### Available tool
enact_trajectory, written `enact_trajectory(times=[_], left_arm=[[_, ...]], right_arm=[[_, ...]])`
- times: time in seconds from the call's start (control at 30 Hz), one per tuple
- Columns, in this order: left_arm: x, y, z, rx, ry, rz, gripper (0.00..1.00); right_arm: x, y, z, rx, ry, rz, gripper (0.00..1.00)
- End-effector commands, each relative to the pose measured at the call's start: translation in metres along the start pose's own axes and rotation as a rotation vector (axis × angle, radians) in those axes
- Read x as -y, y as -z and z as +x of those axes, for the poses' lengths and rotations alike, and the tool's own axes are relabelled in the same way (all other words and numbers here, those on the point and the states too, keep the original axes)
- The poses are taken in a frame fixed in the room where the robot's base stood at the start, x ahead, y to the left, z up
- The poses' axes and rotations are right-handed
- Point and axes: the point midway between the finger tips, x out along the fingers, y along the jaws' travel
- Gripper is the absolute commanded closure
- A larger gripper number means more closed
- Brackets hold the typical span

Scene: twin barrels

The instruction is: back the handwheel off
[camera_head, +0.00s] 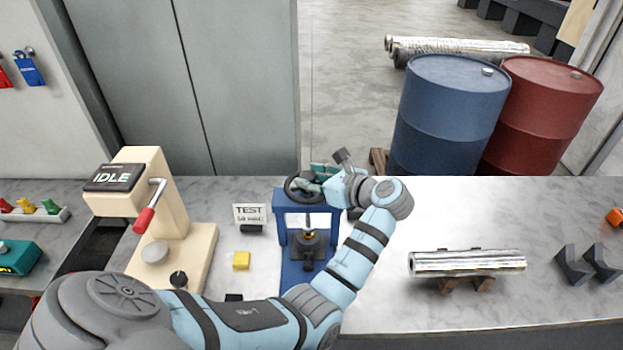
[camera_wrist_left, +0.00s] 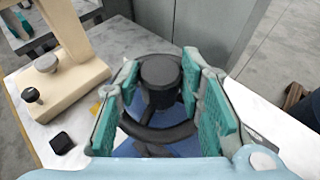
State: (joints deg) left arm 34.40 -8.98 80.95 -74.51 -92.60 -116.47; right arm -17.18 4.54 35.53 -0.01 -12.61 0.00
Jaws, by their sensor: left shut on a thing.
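The black handwheel (camera_head: 291,190) sits on top of a blue press frame (camera_head: 290,240). In the left wrist view the handwheel (camera_wrist_left: 158,133) shows as a dark rim with a thick round hub. My left gripper (camera_head: 313,181) reaches the wheel from the right and is shut on it. Its teal-padded fingers (camera_wrist_left: 160,88) stand on either side of the hub and cross the rim. Part of the wheel is hidden behind the fingers. A dark block (camera_head: 308,245) sits inside the frame below the wheel. My right gripper is not in view.
A cream lever press (camera_head: 165,215) with a red-handled lever and an IDLE display stands left. A TEST sign (camera_head: 249,213) and yellow block (camera_head: 241,261) lie between. A metal cylinder (camera_head: 468,262) rests on supports at right. Blue (camera_head: 450,115) and red (camera_head: 545,110) barrels stand behind the bench.

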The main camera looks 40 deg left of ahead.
Motion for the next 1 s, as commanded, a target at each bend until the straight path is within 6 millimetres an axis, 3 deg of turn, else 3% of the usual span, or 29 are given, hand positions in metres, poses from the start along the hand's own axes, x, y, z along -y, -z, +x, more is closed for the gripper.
enact_trajectory(times=[0.5,1.0], left_arm=[[0.005,0.002,0.004,0.003,-0.347,-0.144,0.94],[0.004,0.002,0.003,-0.002,-0.425,-0.17,0.94]], right_arm=[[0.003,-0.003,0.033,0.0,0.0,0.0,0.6],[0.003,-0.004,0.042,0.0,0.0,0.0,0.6]])
